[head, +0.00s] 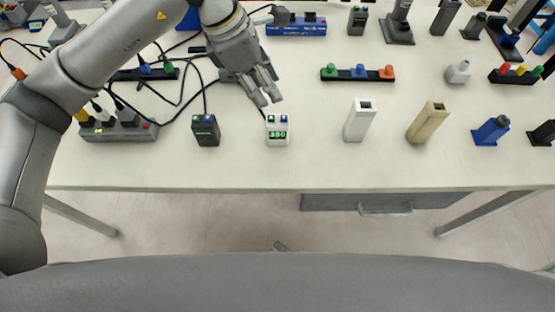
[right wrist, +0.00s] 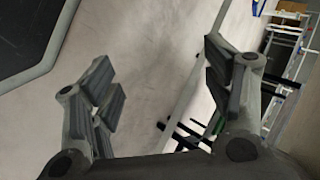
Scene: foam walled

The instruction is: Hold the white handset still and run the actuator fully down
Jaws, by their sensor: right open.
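I cannot tell which of the several column-like devices is the actuator.
A dark handset (head: 206,131) stands left of the white one. A white column (head: 358,122) and a beige column (head: 427,122) stand to the right. A power strip (head: 118,130) and loose cables lie at left. A three-button bar (head: 357,74) lies behind. The table front (head: 330,172) is clear.

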